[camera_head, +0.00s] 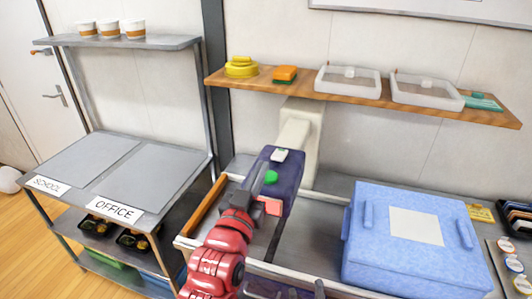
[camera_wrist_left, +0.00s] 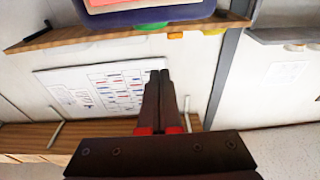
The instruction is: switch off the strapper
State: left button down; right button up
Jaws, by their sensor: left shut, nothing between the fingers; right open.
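The strapper's dark purple head (camera_head: 288,192) sits on a cream arm (camera_head: 303,130) above the metal bed. It carries a green button (camera_head: 270,177), a small white part (camera_head: 281,155) and a pink-red panel. My left gripper (camera_head: 262,166) is shut and empty close to the head's left side; contact cannot be told. In the left wrist view its fingers (camera_wrist_left: 165,74) are together, with the head (camera_wrist_left: 150,17) and green button (camera_wrist_left: 150,27) at the top. Dark parts at the bottom edge look like my open right gripper (camera_head: 293,289), mostly cut off.
A blue box (camera_head: 408,260) with a pale label stands right of the strapper. A wooden shelf (camera_head: 300,91) with two clear trays runs above. At left, a grey rack (camera_head: 150,176) has SCHOOL and OFFICE signs, with black trays (camera_head: 132,240) below.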

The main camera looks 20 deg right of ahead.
pick_arm(q)
jog(key=shift+s+d, duration=0.1)
dwell(0.3)
jog(key=shift+w+d+r+p, duration=0.2)
jog(key=shift+w+d+p, duration=0.15)
jog(key=shift+w, duration=0.15)
jog(key=r+p, duration=0.2)
jog(key=p, duration=0.2)
send_over(273, 169)
jog(key=shift+w+d+f, duration=0.1)
jog(key=shift+w+f, duration=0.05)
jog(key=shift+f, duration=0.1)
notch_tip(273, 169, down, 3)
jog(key=shift+f+p, duration=0.2)
jog(key=shift+p, duration=0.7)
jog(key=shift+s+f, duration=0.25)
jog(key=shift+f, duration=0.25)
